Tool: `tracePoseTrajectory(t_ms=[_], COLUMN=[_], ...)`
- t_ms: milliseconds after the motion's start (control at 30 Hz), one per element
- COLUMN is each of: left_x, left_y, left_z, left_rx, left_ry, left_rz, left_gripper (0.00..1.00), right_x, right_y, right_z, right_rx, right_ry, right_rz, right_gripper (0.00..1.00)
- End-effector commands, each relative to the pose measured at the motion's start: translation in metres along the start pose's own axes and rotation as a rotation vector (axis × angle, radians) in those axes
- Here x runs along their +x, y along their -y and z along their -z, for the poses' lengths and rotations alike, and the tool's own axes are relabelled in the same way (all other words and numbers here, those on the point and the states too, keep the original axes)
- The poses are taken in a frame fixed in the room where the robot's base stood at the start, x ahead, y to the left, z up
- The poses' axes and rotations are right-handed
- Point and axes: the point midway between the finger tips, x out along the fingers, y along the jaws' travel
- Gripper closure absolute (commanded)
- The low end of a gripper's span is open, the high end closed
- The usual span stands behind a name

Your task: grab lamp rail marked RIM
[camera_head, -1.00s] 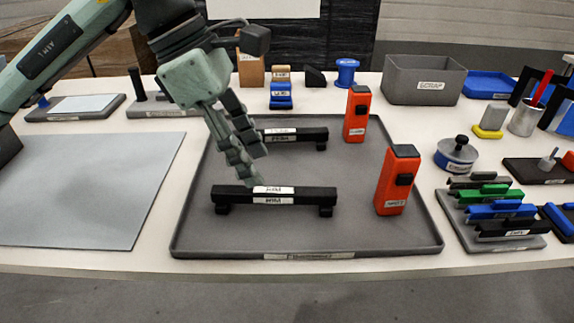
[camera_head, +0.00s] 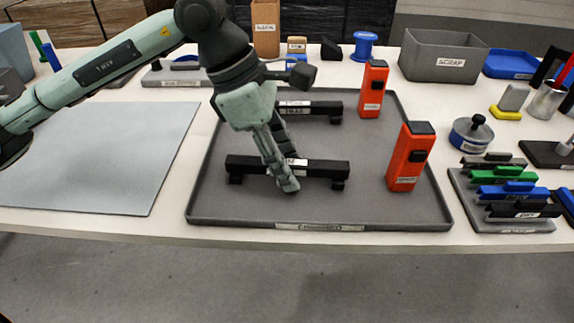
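The black lamp rail marked RIM (camera_head: 322,168) lies in the front part of the grey tray (camera_head: 430,212), on its two feet; its label is now partly hidden by my finger. My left gripper (camera_head: 289,172) is at the middle of this rail, pointing down. One finger shows on the near side, and the darker one goes down behind the rail. Whether the fingers press on it cannot be seen. A second black rail (camera_head: 325,108) with a white label lies farther back in the tray. My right gripper is out of view.
Two orange blocks stand in the tray, one nearer (camera_head: 405,165) and one farther (camera_head: 372,95). A rack of coloured handled pieces (camera_head: 505,222) is at the right. A grey SCRAP bin (camera_head: 440,62) stands behind. The grey mat (camera_head: 90,155) at left is bare.

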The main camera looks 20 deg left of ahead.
Motion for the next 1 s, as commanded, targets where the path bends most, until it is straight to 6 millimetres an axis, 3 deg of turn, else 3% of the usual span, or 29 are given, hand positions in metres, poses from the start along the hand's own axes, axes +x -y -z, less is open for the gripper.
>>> tracePoseTrajectory(t_ms=[33, 267, 733, 1000], left_x=[0.0, 0.0, -0.006, -0.043], left_y=[0.0, 0.0, -0.001, -0.003], left_z=[0.0, 0.0, -0.003, -0.015], left_rx=[0.0, 0.0, 0.001, -0.001], left_ry=[0.0, 0.0, 0.002, 0.002], left_rz=[0.0, 0.0, -0.002, -0.006], left_gripper=[0.72, 1.0, 1.0, 1.0], right_x=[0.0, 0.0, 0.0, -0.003], right_y=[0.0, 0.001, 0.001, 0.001], right_z=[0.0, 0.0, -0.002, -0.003], right_rx=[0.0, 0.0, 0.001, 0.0], right_ry=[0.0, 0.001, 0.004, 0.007], right_rz=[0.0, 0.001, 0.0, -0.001], right_gripper=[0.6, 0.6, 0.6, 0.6])
